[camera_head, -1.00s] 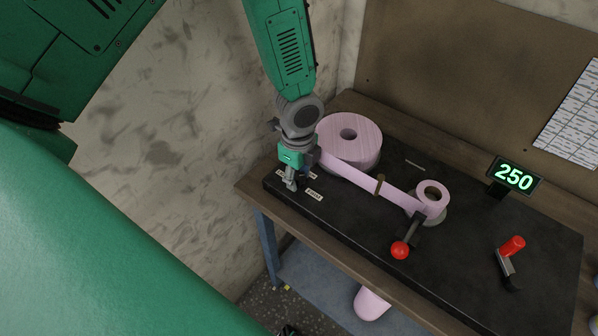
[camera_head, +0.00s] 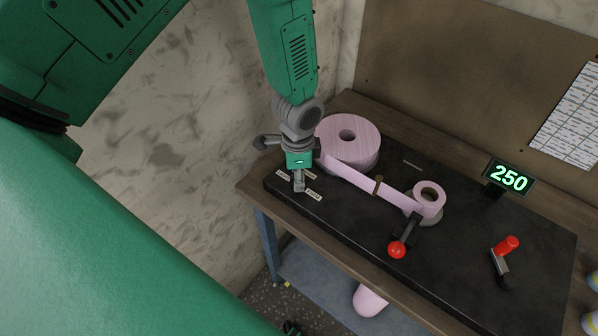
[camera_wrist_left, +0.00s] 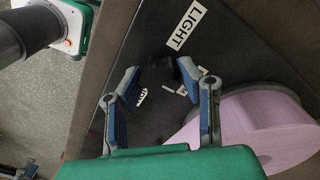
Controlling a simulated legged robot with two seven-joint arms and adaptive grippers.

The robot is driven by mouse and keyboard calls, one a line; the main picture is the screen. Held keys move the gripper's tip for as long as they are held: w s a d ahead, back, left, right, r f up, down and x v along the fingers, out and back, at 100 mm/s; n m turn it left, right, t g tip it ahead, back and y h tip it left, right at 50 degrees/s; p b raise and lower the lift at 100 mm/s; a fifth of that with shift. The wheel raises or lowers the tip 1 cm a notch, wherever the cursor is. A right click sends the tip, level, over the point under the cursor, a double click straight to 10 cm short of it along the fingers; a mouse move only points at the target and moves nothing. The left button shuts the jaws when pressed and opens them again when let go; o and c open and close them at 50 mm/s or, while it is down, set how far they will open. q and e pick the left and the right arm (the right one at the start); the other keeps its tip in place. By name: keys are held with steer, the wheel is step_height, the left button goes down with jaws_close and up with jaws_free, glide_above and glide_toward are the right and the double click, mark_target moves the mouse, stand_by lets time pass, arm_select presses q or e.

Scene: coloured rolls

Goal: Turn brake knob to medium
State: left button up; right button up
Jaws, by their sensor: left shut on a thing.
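My left gripper (camera_head: 299,188) reaches down from above onto the left end of the black board (camera_head: 350,212), where the brake knob is. In the left wrist view my left gripper (camera_wrist_left: 158,80) has its two blue-grey fingers around the small dark brake knob (camera_wrist_left: 164,74), and it is shut on it. White labels lie around the knob, one reading LIGHT (camera_wrist_left: 187,25); the others are partly hidden by the fingers. Which label the knob points to cannot be told.
A large pink roll (camera_head: 357,143) stands close right of my left gripper; its strip runs to a small pink roll (camera_head: 430,197). A red-knobbed lever (camera_head: 397,250), a red-handled crank (camera_head: 507,245) and a display reading 250 (camera_head: 509,177) are further right.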

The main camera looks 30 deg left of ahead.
arm_select(q)
steer(key=shift+w, duration=0.1)
stand_by(0.4)
steer(key=o, duration=1.1)
steer(key=shift+o, duration=0.2)
steer(key=shift+r, duration=0.15)
step_height(320, 180, up, 12)
steer(key=shift+f, duration=0.25)
